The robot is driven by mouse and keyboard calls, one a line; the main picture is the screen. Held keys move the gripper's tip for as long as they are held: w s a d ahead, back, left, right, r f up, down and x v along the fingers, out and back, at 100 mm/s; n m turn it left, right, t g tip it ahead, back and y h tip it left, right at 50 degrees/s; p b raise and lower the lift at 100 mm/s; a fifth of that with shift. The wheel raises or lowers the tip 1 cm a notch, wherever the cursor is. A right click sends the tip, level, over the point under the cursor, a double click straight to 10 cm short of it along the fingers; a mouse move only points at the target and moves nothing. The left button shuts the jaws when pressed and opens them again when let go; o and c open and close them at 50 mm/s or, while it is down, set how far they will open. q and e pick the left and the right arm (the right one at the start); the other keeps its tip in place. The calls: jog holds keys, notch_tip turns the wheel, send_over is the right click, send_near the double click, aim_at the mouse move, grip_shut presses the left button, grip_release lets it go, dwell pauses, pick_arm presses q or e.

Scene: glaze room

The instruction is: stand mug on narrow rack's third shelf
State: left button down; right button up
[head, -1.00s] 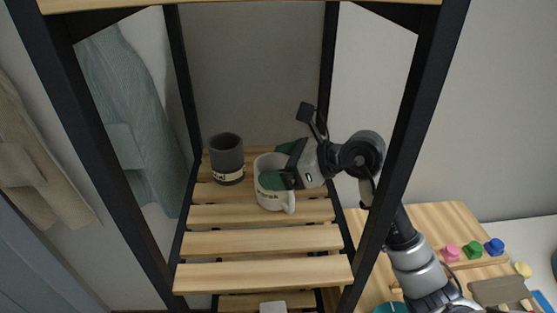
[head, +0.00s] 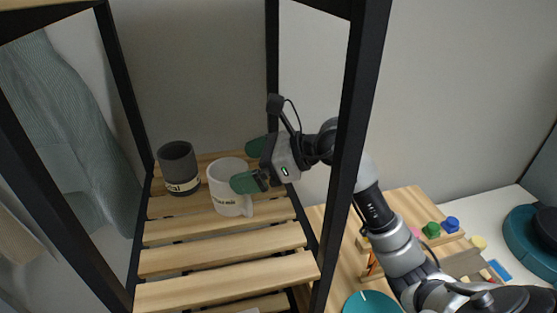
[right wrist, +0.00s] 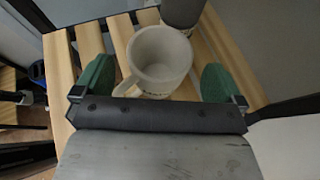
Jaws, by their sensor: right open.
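A white mug (head: 229,188) with dark lettering stands upright on a slatted wooden shelf (head: 224,248) of the narrow black-framed rack. My right gripper (head: 247,165) is open to the right of the mug, its green fingertips pointing towards it. In the right wrist view the mug (right wrist: 160,62) stands between and just beyond the two green fingers (right wrist: 158,80), with gaps on both sides. Its handle points to the lower left there. The mug looks empty. My left gripper is not in view.
A dark grey cup (head: 179,168) with a pale label stands left of the mug. A black rack post (head: 352,150) stands in front of my right arm. The front slats are clear.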

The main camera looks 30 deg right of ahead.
jog(key=b+v, duration=0.2)
jog(key=v, duration=0.6)
jog(key=shift+d, duration=0.1)
